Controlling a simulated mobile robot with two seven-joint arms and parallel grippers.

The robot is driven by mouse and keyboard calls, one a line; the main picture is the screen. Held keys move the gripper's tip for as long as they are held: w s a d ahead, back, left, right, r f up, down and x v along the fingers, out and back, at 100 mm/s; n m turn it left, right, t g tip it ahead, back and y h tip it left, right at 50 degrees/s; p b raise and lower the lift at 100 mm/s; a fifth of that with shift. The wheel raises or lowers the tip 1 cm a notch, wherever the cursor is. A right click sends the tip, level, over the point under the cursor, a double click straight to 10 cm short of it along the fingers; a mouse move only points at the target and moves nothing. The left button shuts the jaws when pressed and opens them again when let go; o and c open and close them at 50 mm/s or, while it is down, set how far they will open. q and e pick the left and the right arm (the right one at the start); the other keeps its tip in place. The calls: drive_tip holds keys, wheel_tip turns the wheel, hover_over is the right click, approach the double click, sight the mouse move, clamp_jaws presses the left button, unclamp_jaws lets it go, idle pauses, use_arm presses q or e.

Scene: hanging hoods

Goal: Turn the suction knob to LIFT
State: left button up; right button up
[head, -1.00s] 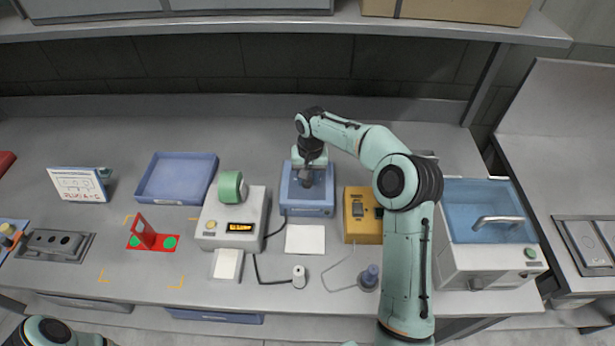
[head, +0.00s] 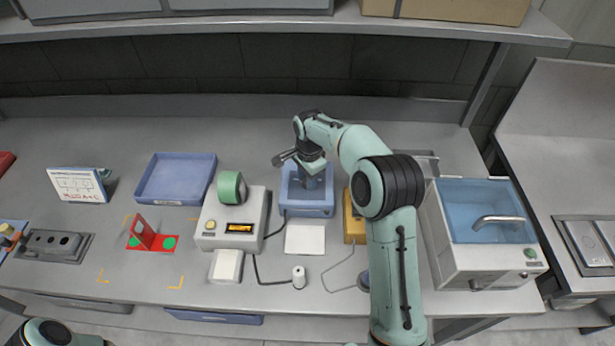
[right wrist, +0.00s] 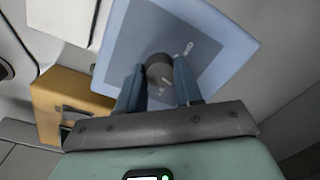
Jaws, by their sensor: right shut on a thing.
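The suction knob (right wrist: 158,74) is a dark round knob on the blue-grey top plate of a blue box (right wrist: 220,40). In the right wrist view it sits between the two blue fingers of my right gripper (right wrist: 160,82), which is shut on it. Pale lettering beside the knob is too small and partly covered to read surely. In the head view my right gripper (head: 309,180) reaches down onto the blue box (head: 306,211) and hides the knob. My left gripper is not in view; only part of my left arm shows at the lower left.
A yellow box (head: 354,228) stands close right of the blue box. A grey device (head: 216,233) with a green roll (head: 231,187) stands to the left. A white pad (head: 305,239) lies in front. A blue-lidded machine (head: 482,250) stands farther right.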

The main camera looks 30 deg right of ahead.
drive_tip(key=m, duration=0.4)
drive_tip(key=shift+a+r+m, duration=0.1)
drive_tip(key=shift+m, duration=0.2)
drive_tip(key=shift+m+p, duration=0.4)
drive_tip(key=shift+m, duration=1.5)
drive_tip(key=o, duration=1)
drive_tip(key=r, duration=1.3)
drive_tip(key=shift+s+a+r, duration=0.15)
drive_tip(key=shift+s+a, duration=0.05)
drive_tip(key=shift+s, duration=0.05)
